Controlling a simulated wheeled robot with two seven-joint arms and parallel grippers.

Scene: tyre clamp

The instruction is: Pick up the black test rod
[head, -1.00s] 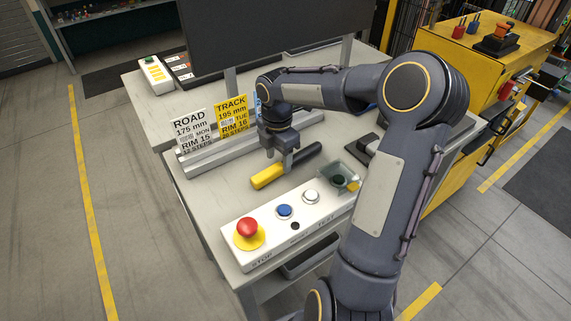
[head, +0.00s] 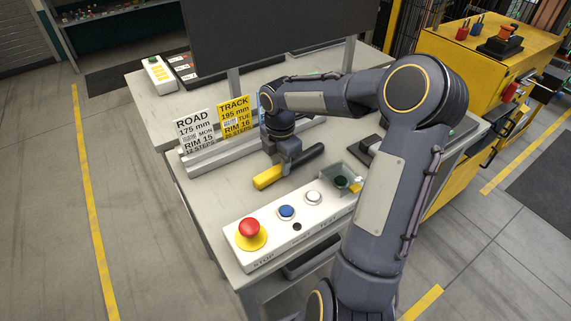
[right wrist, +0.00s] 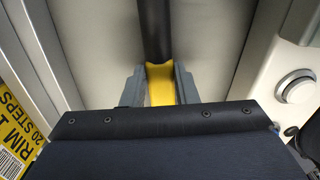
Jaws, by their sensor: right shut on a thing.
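The test rod (head: 308,157) has a black shaft and a yellow handle. It lies on or just above the white table, between the card rail and the button panel; I cannot tell whether it touches the table. My right gripper (head: 286,169) points down over it and is shut on it near where yellow meets black. In the right wrist view the gripper's fingers (right wrist: 156,88) stand on both sides of the yellow part, and the black shaft (right wrist: 154,30) runs away from them. My left gripper is not in view.
The white button panel (head: 270,248) with a red stop button (head: 249,228) stands in front of the rod. A rail (head: 205,158) behind it holds a ROAD card (head: 196,130) and a yellow TRACK card (head: 235,117). A dark screen (head: 270,30) stands farther back.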

